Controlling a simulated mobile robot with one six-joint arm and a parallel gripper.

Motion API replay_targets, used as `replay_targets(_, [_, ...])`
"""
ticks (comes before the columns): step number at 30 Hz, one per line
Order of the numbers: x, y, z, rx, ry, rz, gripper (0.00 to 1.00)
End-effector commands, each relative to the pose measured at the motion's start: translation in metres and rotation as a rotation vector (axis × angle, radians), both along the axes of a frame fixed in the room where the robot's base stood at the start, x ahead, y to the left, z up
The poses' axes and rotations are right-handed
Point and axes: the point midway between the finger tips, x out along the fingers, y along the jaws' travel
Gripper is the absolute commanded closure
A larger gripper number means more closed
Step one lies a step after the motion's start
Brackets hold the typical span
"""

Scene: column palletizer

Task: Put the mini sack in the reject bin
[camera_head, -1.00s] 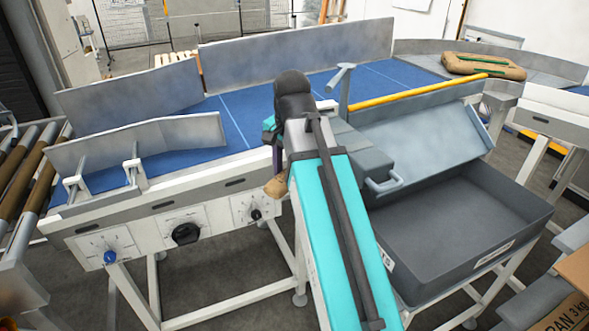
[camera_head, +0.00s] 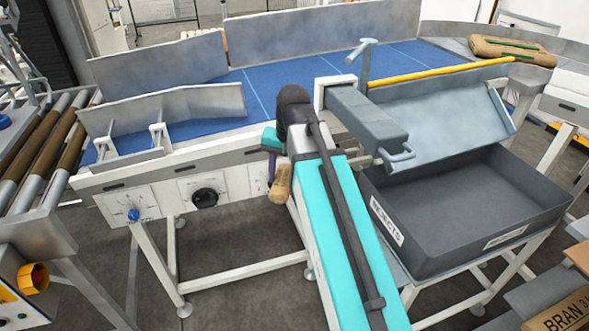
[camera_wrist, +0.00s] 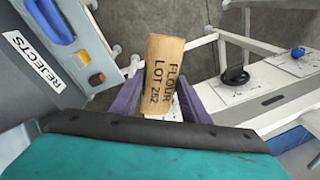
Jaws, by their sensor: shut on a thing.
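The mini sack (camera_wrist: 163,75) is a small tan bag printed "FLOUR LOT 282" in the wrist view. My gripper (camera_wrist: 160,100) is shut on it, with a purple finger on each side. In the head view, the sack (camera_head: 281,184) hangs below my gripper (camera_head: 272,166), in front of the conveyor's front frame and partly hidden by my arm. The reject bin (camera_head: 440,246) is a dark grey open box marked "REJECTS", to the right of my arm. Its visible floor is bare. The bin's labelled wall (camera_wrist: 25,85) shows at the left in the wrist view.
A grey sloped chute (camera_head: 430,118) stands behind the bin, with a grey pusher (camera_head: 368,120) beside it. The blue conveyor (camera_head: 270,95) runs behind my arm. A larger brown sack (camera_head: 512,51) lies at its far right. Rollers (camera_head: 45,145) stand at the left.

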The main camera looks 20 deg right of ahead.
Motion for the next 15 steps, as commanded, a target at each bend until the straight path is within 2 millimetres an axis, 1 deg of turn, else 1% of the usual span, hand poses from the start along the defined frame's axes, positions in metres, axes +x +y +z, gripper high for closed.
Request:
replay_targets(3, [0.007,0.009,-0.015,0.001,0.003,0.139,1.0])
replay_targets(7, [0.013,0.018,-0.027,0.005,0.0,0.287,1.0])
replay_targets(12, [0.018,0.026,-0.037,0.008,-0.006,0.435,1.0])
replay_targets(15, [0.02,0.028,-0.041,0.009,-0.009,0.485,1.0])
